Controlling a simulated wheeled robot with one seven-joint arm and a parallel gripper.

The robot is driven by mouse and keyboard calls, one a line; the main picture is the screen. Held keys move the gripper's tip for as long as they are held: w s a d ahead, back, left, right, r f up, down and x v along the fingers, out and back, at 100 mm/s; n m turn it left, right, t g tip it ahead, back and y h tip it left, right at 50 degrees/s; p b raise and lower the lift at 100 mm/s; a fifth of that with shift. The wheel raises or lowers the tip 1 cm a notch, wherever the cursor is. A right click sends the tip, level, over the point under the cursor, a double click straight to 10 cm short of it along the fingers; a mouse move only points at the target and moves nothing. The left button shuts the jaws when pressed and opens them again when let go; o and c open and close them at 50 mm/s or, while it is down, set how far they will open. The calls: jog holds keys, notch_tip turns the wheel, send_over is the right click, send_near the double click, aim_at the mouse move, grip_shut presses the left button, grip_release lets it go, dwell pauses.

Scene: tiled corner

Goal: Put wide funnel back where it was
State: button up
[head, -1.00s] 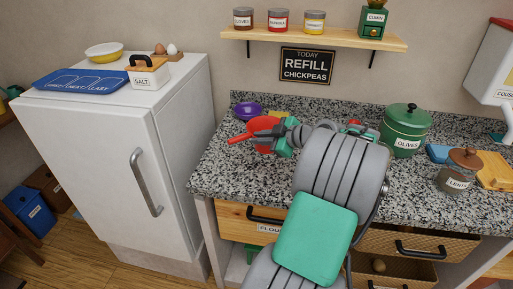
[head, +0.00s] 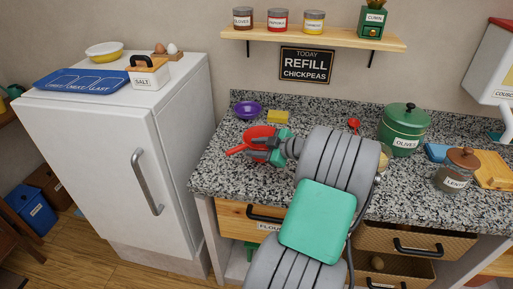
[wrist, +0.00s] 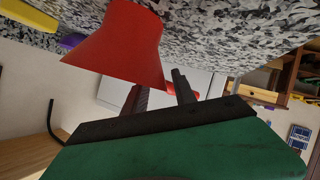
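The wide funnel (head: 260,131) is red and is at the left part of the speckled counter in the head view, tilted, with a narrow red part pointing left. My gripper (head: 262,150) is at its near side, with dark fingers against the red. In the wrist view the funnel (wrist: 120,45) fills the upper left as a large red cone beside my gripper's dark fingers (wrist: 160,92). A bit of red shows between and behind the fingers. My gripper appears shut on the funnel; the exact contact is partly hidden. I cannot tell its height above the counter.
A purple bowl (head: 248,109) and yellow block (head: 278,116) lie behind the funnel. A small red item (head: 353,124) stands beyond my arm. A green olives pot (head: 404,129) and lentil jar (head: 458,168) stand to the right. The counter's front left is clear.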

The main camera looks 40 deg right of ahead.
jog(key=b+v, duration=0.2)
jog(key=v, duration=1)
jog(key=w+a+f+m+g, duration=0.1)
jog(key=w+a+f+g, duration=0.2)
jog(key=a, duration=0.6)
jog(key=w+a+m+g, duration=0.1)
jog(key=w+a+g, duration=0.1)
jog(key=w+a, duration=0.5)
jog(key=s+a+f+m+g+h, duration=0.1)
jog(key=s+a+m+g, duration=0.1)
jog(key=s+a, duration=0.5)
jog(key=s+a+f+m+g+h, duration=0.1)
jog(key=s+a+f+m+g, duration=0.1)
jog(key=s+a+m, duration=0.2)
jog(key=s+a, duration=0.3)
jog(key=a, duration=0.5)
jog(key=shift+a+f+m, duration=0.15)
jog(key=shift+f+m, duration=0.1)
jog(key=shift+m, duration=0.05)
